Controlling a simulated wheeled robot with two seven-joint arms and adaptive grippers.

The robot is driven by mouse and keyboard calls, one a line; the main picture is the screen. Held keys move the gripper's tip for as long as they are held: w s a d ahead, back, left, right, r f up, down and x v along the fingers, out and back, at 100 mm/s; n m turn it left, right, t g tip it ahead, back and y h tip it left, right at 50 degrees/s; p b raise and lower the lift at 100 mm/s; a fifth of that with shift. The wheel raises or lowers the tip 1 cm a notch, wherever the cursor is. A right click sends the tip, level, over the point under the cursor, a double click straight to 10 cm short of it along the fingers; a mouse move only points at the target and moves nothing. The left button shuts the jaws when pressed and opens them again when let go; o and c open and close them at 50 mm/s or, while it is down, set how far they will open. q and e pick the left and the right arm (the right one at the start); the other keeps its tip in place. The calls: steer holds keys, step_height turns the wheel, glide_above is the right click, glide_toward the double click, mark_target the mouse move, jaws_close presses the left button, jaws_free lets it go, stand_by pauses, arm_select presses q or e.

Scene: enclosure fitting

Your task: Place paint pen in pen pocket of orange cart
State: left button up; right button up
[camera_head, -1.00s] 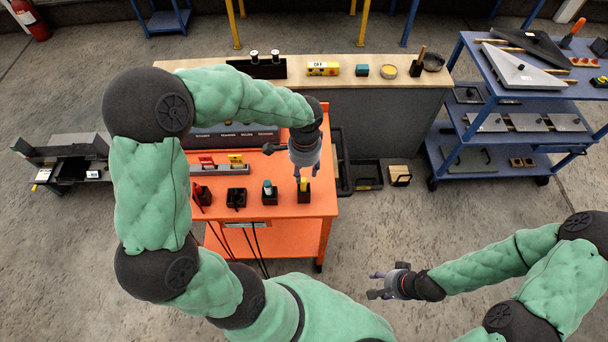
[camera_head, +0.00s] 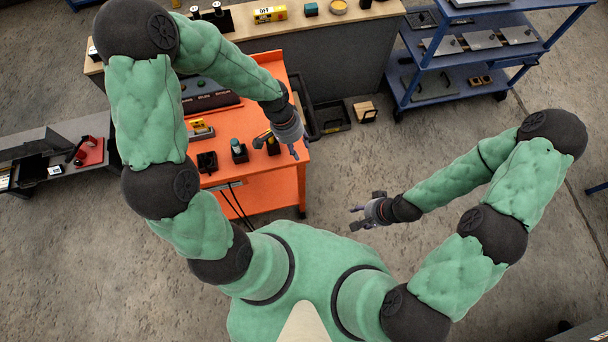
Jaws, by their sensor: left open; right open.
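The orange cart (camera_head: 260,193) stands left of centre, with a row of small black pockets along its near side. A slim yellow item, which looks like the paint pen (camera_head: 262,137), is at the rightmost pocket (camera_head: 272,147), partly hidden by my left gripper. I cannot tell how deep it sits. My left gripper (camera_head: 283,148) is open just right of it, over the cart's right edge, holding nothing that I can see. My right gripper (camera_head: 366,214) is open and empty over the floor, right of the cart.
Another pocket (camera_head: 239,152) holds a teal-topped item; a further one (camera_head: 207,162) looks empty. A wooden-topped bench (camera_head: 350,18) stands behind, a blue shelf cart (camera_head: 450,85) back right, and a grey bench (camera_head: 40,150) at left.

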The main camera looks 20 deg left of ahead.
arm_select(q)
steer(key=s+d+f+n, duration=0.3)
steer(key=s+f, duration=0.2)
steer(key=f, duration=0.2)
steer(key=s+d+f+n+h, duration=0.1)
steer(key=s+d+f+n, duration=0.1)
steer(key=s+f, duration=0.3)
step_height(320, 180, down, 3)
steer(key=shift+d+r+n+t, duration=0.2)
steer(key=shift+d+n+t, duration=0.15)
steer(key=shift+n, duration=0.35)
steer(key=shift+s, duration=0.1)
step_height(320, 180, down, 4)
steer(key=b, duration=0.3)
steer(key=shift+d+r+b, duration=0.1)
steer(key=shift+r+b, duration=0.1)
steer(key=shift+b, duration=0.1)
